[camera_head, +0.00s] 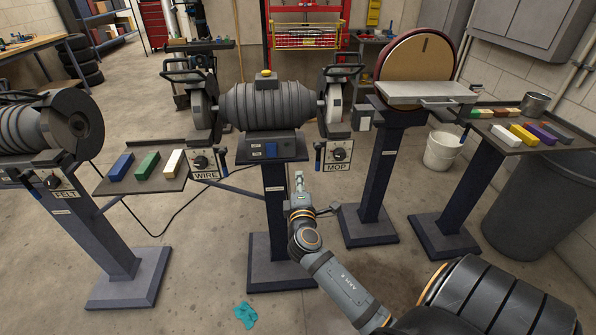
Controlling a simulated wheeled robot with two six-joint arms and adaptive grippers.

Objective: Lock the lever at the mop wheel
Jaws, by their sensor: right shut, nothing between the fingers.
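The mop wheel (334,101) is a pale disc at the right end of the double-ended grinder. Below it hangs a box labelled MOP (338,154) with a black knob. A lever with a blue handle (318,160) hangs upright at the left side of this box. My right gripper (299,182) is shut and empty, in front of the pedestal. In the picture it is below and a little left of the lever, apart from it. My left gripper is not in view.
The grinder (268,104) stands on a dark pedestal (274,210). A disc sander (417,58) stands to the right and a FELT machine (48,128) to the left. A shelf with coloured bars (118,185) is left of the WIRE box (204,162). A teal rag (245,314) lies on the floor.

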